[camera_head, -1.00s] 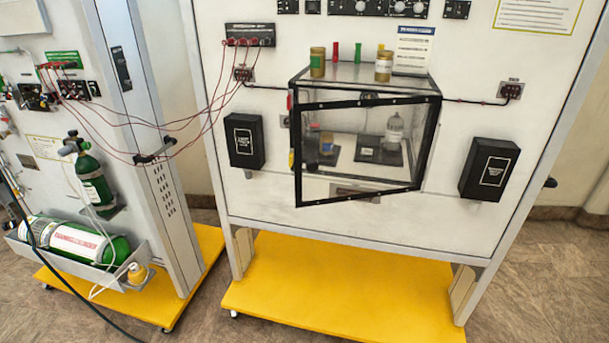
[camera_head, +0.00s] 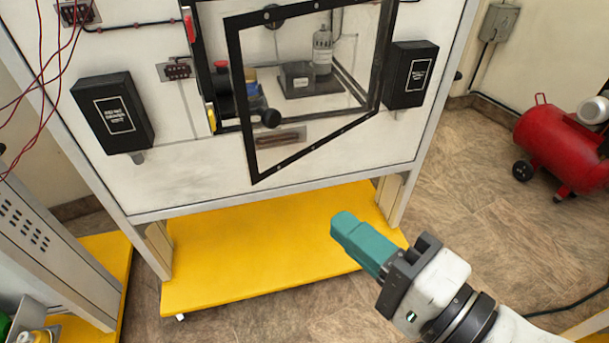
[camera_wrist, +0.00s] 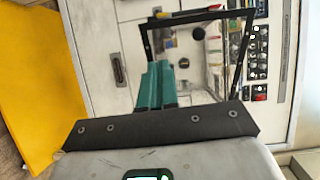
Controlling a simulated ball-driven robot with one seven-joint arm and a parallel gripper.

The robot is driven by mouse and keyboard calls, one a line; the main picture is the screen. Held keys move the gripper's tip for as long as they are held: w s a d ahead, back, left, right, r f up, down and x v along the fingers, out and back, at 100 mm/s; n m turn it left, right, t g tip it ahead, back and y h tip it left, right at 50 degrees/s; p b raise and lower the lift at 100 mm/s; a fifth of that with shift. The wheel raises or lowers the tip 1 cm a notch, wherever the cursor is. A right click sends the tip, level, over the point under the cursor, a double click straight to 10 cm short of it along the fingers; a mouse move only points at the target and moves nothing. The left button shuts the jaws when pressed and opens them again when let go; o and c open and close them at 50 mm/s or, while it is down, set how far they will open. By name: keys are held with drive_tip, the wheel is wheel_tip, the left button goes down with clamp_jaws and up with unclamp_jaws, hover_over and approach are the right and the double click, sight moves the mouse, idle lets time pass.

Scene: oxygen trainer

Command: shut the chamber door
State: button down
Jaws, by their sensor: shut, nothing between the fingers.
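The chamber door (camera_head: 241,100), a clear panel in a black frame, stands ajar on the front of the white panel. Its left edge is swung out toward me, and its right edge is by the chamber's right side. The chamber's opening edge (camera_head: 203,60) shows to the left of the door. In the wrist view the fingers (camera_wrist: 158,75) point toward the black door frame (camera_wrist: 185,17).
Black boxes flank the chamber on the left (camera_head: 113,113) and right (camera_head: 412,74). A yellow base (camera_head: 250,255) juts out under the panel. A red compressor (camera_head: 560,145) stands at the right. Another stand is at the far left. The floor between is open.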

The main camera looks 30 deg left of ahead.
drive_tip(key=a, duration=0.1)
approach(256, 154)
drive_tip(key=x, duration=0.6)
drive_tip(key=shift+a+p, duration=0.15)
drive_tip(key=shift+p, duration=0.15)
drive_tip(key=shift+w+a, duration=0.1)
drive_tip(key=shift+a, duration=0.2)
